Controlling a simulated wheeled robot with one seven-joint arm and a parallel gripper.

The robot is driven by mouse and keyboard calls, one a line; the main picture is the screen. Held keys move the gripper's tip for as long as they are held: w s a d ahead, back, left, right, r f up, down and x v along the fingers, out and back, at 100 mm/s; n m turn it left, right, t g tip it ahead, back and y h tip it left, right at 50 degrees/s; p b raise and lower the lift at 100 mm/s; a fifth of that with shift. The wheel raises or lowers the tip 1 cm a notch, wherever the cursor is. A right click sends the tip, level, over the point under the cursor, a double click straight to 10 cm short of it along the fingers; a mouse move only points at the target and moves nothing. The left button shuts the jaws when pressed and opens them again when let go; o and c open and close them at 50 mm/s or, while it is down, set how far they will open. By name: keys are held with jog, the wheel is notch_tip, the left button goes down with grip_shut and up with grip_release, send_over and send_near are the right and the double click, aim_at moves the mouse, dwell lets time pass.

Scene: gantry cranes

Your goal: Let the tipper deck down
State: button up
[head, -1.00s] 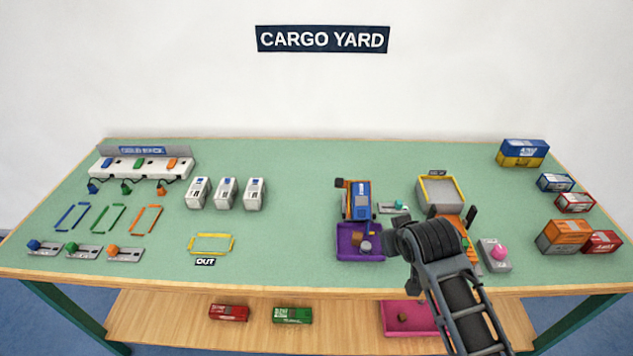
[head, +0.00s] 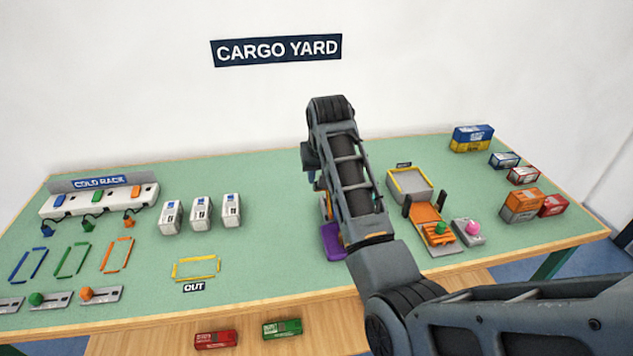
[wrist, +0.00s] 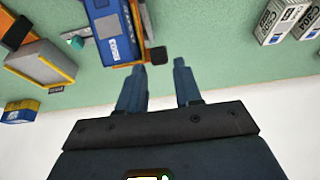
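The tipper shows in the wrist view as a blue box (wrist: 112,42) with an orange frame (wrist: 138,18). A black block (wrist: 157,55) sticks out on an orange arm at its side. My gripper (wrist: 160,67) is open and empty; in the wrist view its fingertips lie just short of the black block, with the block between their lines. Contact cannot be told. A slider with a teal knob (wrist: 75,42) is beside the box. In the head view my arm hides nearly all of the tipper and my gripper; part of the purple tray (head: 332,242) shows.
A grey bin with a yellow rim (head: 397,193) and an orange ramp (head: 428,213) are right of my arm, with a pink button (head: 473,228). Three white containers (head: 201,213) stand left. Stacked containers (head: 472,138) stand far right. Green table between is clear.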

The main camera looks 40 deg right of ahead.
jog(key=shift+x, duration=2.15)
grip_shut()
